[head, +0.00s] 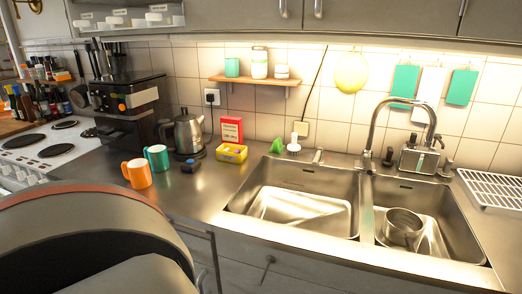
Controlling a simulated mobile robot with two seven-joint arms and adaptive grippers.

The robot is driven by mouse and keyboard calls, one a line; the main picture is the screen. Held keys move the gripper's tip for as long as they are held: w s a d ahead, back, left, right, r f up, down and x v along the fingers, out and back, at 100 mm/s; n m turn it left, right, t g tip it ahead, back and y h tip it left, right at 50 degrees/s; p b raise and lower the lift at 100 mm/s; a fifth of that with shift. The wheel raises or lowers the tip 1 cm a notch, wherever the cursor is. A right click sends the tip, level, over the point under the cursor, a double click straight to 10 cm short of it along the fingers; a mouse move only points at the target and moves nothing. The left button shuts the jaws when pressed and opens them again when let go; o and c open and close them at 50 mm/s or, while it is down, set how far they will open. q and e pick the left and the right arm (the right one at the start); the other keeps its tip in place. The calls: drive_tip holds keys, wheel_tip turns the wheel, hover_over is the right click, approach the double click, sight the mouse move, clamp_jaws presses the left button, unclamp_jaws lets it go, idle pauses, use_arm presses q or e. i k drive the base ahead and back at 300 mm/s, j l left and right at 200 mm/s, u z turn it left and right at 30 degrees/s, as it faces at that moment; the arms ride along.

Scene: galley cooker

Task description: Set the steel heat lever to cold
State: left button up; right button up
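The steel tap (374,118) arches over the double sink in the head view. A small steel lever-like fitting (318,156) stands on the sink's back edge, left of the tap. Another small dark upright fitting (388,157) stands just right of the tap's foot. I cannot tell for sure which of these is the heat lever, and its hot and cold marks are too small to read. Neither of my grippers is in view.
The sink (300,170) has two basins; a steel pot (402,226) sits in the right one. A kettle (188,133), an orange mug (137,173), a green mug (157,157) and a yellow box (231,153) stand left. A white rack (495,188) lies right.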

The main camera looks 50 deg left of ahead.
sight(319, 150)
drive_tip(key=u, duration=1.2)
drive_tip(key=i+j+z, duration=0.45)
drive_tip(key=j+z, duration=0.25)
drive_tip(key=k+l+u, duration=0.1)
drive_tip(key=l, duration=0.25)
drive_tip(key=k+l, duration=0.1)
drive_tip(key=l, duration=0.25)
drive_tip(key=j, duration=0.45)
drive_tip(key=i+z, duration=0.1)
drive_tip(key=i, duration=0.25)
drive_tip(key=j, duration=0.05)
